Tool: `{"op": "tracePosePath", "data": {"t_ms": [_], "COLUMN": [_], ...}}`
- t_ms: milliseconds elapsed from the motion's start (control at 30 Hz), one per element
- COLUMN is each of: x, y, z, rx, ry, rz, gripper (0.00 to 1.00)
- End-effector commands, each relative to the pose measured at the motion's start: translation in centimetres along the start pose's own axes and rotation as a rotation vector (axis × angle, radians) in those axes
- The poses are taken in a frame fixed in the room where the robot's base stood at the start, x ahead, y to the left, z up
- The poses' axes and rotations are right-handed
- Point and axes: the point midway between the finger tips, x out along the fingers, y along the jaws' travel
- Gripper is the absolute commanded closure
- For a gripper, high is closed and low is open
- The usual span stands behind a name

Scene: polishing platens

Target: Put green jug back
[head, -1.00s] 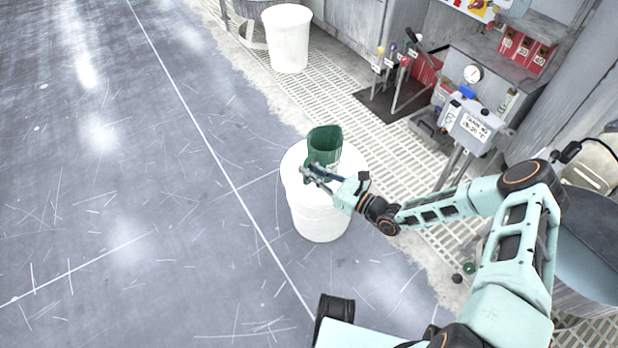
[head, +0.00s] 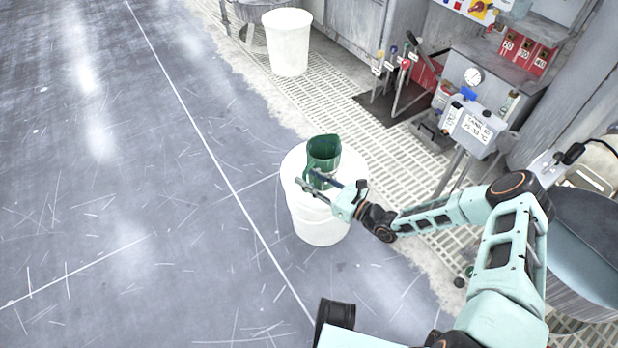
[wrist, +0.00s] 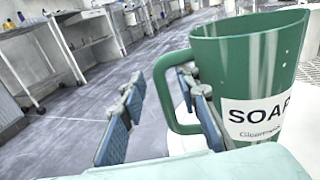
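The green jug (head: 323,150) stands upright on the round white lid of a white bucket (head: 320,222). In the wrist view the jug (wrist: 250,62) fills the right side, with a white "SOAP" label facing me and its handle (wrist: 163,85) towards the left. My gripper (head: 307,181) is at the near side of the jug, level with its lower part. In the wrist view its two blue-grey fingers (wrist: 160,98) are apart, with the handle showing between them. The fingers look open, not pressed on the handle. The jug's base is partly hidden by the gripper.
Another white bucket (head: 287,45) stands at the back. Levers (head: 400,75), a control box on a post (head: 474,124) and machine cabinets line the right side. Pale floor grating (head: 340,95) runs beside them. The grey floor (head: 130,190) on the left is clear.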

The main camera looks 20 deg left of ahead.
Motion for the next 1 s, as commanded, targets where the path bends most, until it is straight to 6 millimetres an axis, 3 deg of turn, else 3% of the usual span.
{"op": "tracePosePath", "data": {"t_ms": [233,700,1000], "x": [-0.7,-9.2,-10.8], "y": [-0.1,-0.5,-0.4], "z": [0.0,0.1,0.0], "rx": [0.000,0.001,0.000], "ry": [0.001,0.000,0.000], "rz": [-0.001,-0.002,0.000], "gripper": [0.71,0.71,0.71]}}
